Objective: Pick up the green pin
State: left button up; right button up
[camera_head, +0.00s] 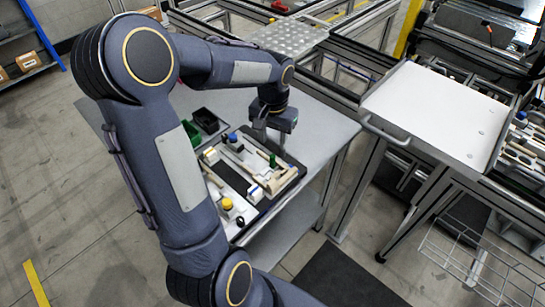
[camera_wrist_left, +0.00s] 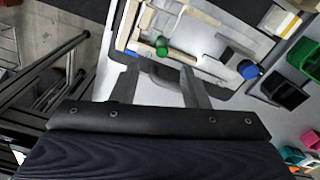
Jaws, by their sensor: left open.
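The green pin (camera_head: 272,160) stands upright on the pallet fixture board (camera_head: 291,186) on the grey table. In the left wrist view the green pin (camera_wrist_left: 162,46) shows just beyond the fingertips, roughly between them. My left gripper (camera_head: 263,138) hangs above the far side of the board, pointing down. Its two fingers (camera_wrist_left: 158,65) are apart in the left wrist view, with nothing between them. I see no contact with the pin. My right gripper is in neither view.
A blue-topped pin (camera_head: 232,138) and a yellow-topped pin (camera_head: 227,204) stand on the same board among pale bars. Green and black bins (camera_head: 206,120) sit beside the board. A white tray table (camera_head: 440,110) stands to the right. My left arm covers part of the table.

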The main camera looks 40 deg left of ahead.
aim_at(273, 156)
pick_arm(q)
notch_tip(273, 156, down, 8)
jog(key=shift+a+r+p, duration=0.1)
jog(key=shift+p, duration=0.6)
jog(key=shift+c, duration=0.3)
grip_shut()
